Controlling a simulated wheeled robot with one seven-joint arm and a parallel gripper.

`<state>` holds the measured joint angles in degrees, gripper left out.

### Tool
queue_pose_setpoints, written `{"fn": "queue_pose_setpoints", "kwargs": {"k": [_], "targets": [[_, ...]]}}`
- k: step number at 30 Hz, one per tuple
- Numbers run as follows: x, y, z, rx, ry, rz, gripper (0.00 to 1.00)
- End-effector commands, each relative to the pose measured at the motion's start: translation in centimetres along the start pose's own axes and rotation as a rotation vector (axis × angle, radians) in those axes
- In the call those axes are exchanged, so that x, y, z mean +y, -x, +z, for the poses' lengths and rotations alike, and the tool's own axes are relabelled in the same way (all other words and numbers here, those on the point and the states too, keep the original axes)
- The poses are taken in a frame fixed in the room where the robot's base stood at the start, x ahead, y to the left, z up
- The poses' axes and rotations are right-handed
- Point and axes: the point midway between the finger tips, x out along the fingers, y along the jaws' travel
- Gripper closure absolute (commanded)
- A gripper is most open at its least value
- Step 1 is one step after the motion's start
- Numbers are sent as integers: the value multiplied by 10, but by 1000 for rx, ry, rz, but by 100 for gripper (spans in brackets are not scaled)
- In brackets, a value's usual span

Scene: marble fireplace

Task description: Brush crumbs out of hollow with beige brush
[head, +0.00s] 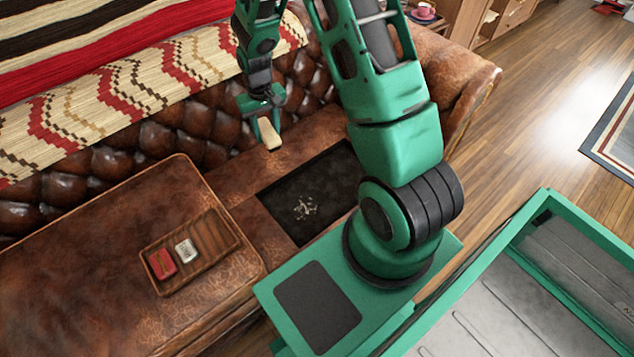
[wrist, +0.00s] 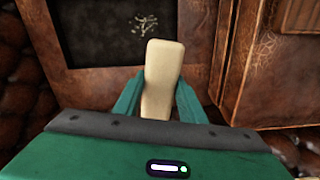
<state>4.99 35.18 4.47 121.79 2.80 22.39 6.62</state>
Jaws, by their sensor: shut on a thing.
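My gripper (head: 268,128) is shut on the beige brush (head: 270,136) and holds it above the leather sofa, near the back edge of the dark hollow (head: 290,185). In the wrist view the brush (wrist: 162,75) stands between the two green fingers (wrist: 158,98), its far end over the near rim of the hollow (wrist: 100,45). Pale crumbs (head: 305,208) lie in a small cluster on the floor of the hollow, and they also show in the wrist view (wrist: 145,24). The brush is apart from the crumbs. Part of the hollow is hidden behind my arm.
A brown tray (head: 215,242) with a red item (head: 162,263) and a white item (head: 184,250) lies on the raised sofa cushion (head: 80,270) to the left. The tufted sofa backrest (head: 165,125) with a striped woven blanket (head: 140,75) rises behind my gripper.

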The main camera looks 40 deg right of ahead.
Motion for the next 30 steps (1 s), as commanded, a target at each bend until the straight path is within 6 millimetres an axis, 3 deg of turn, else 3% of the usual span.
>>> {"fn": "queue_pose_setpoints", "kwargs": {"k": [1, 9, 15, 21, 30], "targets": [[13, -22, 6, -11, -74, 1, 87], [74, -132, 47, -12, -560, 2, 87], [103, -190, 84, -9, -856, 1, 87], [115, -216, 106, -5, -1008, -1, 87], [117, -238, 109, -3, -1034, -1, 87]]}}
